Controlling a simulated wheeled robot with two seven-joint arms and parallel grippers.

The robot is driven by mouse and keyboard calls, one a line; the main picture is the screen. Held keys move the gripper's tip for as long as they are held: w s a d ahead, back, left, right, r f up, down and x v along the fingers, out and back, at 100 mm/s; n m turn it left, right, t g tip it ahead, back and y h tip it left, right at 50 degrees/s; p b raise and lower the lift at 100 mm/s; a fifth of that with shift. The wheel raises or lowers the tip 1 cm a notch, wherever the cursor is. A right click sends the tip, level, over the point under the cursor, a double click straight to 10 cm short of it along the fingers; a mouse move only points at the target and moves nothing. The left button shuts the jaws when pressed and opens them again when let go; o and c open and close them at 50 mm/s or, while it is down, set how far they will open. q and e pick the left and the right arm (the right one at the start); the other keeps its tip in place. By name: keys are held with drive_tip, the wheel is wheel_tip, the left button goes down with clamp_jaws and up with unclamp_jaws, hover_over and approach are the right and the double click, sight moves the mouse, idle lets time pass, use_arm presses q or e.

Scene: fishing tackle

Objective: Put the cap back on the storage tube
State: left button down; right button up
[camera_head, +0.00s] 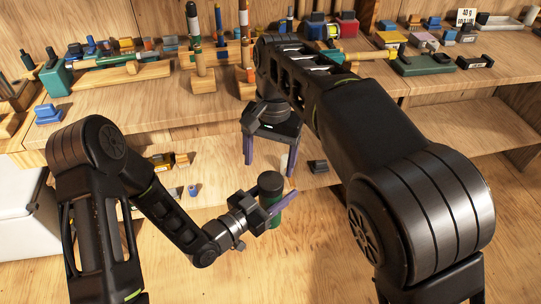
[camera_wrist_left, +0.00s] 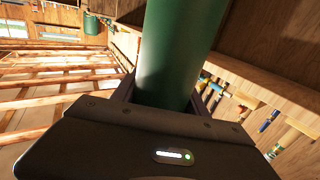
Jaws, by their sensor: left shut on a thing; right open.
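My left gripper (camera_head: 284,205) is shut on a green storage tube (camera_head: 274,219), in front of the lower shelf. The tube stands roughly upright, with a wider, dark upper part (camera_head: 270,183); I cannot tell whether this is the cap. In the left wrist view the green tube (camera_wrist_left: 178,50) rises between the fingers and its top runs out of the picture. My right gripper (camera_head: 270,155) is open and points down behind and above the tube, its purple fingers apart. No separate cap can be made out with certainty.
The lower shelf (camera_head: 225,190) holds a small dark block (camera_head: 318,166), a pale upright piece (camera_head: 284,162) and yellow items (camera_head: 162,161) at left. The upper bench is crowded with tackle along the back. A white box (camera_head: 22,215) stands at far left. My right arm hides part of the bench.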

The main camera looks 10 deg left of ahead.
sight(270, 180)
drive_tip(key=n, duration=0.5)
drive_tip(key=shift+a+r+n, duration=0.1)
drive_tip(key=shift+r+n, duration=0.1)
drive_tip(key=shift+n, duration=0.1)
drive_tip(key=n, duration=0.7)
drive_tip(key=shift+w+n, duration=0.1)
drive_tip(key=shift+n, duration=0.3)
drive_tip(key=n, duration=0.6)
drive_tip(key=shift+w+d+t+h, duration=0.1)
drive_tip(key=shift+d+t+h, duration=0.1)
drive_tip(key=shift+t+h, duration=0.1)
drive_tip(key=shift+f, duration=4)
